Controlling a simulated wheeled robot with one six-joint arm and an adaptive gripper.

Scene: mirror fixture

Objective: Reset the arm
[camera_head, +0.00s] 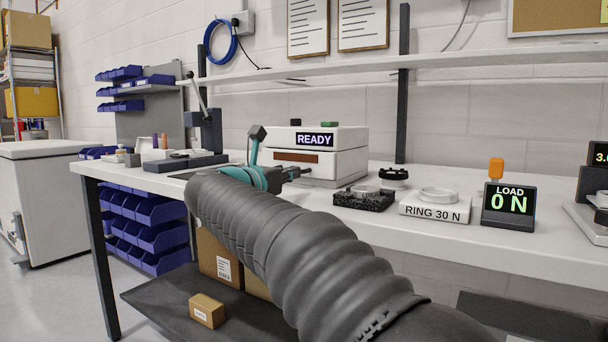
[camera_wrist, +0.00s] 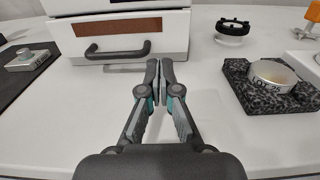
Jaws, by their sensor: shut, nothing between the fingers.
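My arm, in a grey ribbed sleeve, reaches over the front edge of the white workbench (camera_head: 465,232) in the head view. In the wrist view my gripper (camera_wrist: 159,64) is shut, its fingertips together with nothing between them. It points at the front of a white box unit with a dark handle (camera_wrist: 118,50) and a brown window. In the head view this unit (camera_head: 343,139) shows READY, and my arm hides part of its lower left. The fingertips look apart from the handle, though the exact gap is hard to tell.
A black speckled block (camera_wrist: 240,88) bears a metal ring marked LOT 25 (camera_wrist: 272,77), right of my gripper. A black round fixture (camera_wrist: 232,30) stands behind it. A RING 30 N base (camera_head: 436,211) and LOAD 0 N display (camera_head: 508,205) stand further right. A lever press (camera_head: 207,132) stands left.

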